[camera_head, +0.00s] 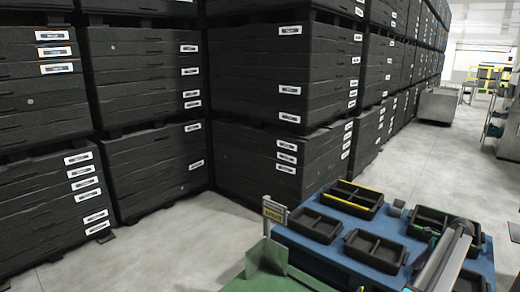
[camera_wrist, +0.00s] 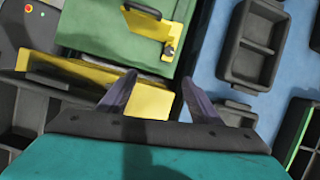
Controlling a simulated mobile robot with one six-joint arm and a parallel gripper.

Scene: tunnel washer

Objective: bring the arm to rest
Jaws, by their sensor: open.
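My gripper (camera_wrist: 159,79) shows at the lower middle of the wrist view, its two dark fingers spread apart. Nothing is between the fingers. They point over a yellow part (camera_wrist: 140,98) beside a green panel (camera_wrist: 125,30), with a blue surface (camera_wrist: 210,75) to the right. I cannot tell how far above these the fingertips are. My gripper cannot be made out in the head view.
In the head view, a blue top (camera_head: 350,262) carries several black trays, one of them an empty two-part tray (camera_head: 375,248). A small sign (camera_head: 274,212) stands by a green part (camera_head: 268,256). Stacked black crates (camera_head: 150,100) fill the left; grey floor (camera_head: 425,160) is clear at right.

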